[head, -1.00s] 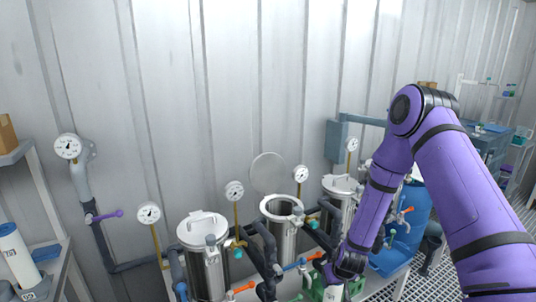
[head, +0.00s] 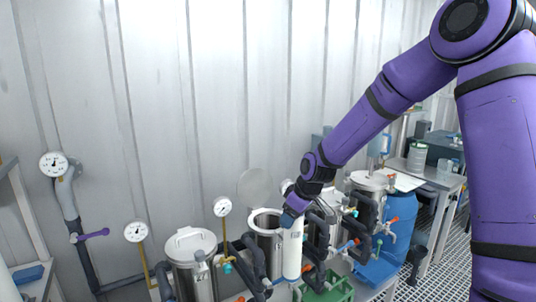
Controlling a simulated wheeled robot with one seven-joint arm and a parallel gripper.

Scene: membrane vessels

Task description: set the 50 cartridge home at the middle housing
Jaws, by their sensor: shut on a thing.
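My gripper (head: 294,210) is shut on the upper end of a white cartridge (head: 292,258). The cartridge hangs nearly upright; its dark label is too small to read. It is just right of the open middle housing (head: 268,240), a steel vessel with a round open mouth, and overlaps its right edge in the picture. The cartridge is outside the mouth, its lower end in front of the housing's side. The housing's round lid (head: 253,187) stands raised behind it. Whether cartridge and housing touch, I cannot tell.
A lidded steel housing (head: 191,260) stands to the left, another (head: 369,181) to the right. Dark pipes, coloured valves and gauges (head: 222,207) crowd around them. A green crate (head: 328,288) sits at the front, a blue barrel (head: 388,228) at the right. The wall is close behind.

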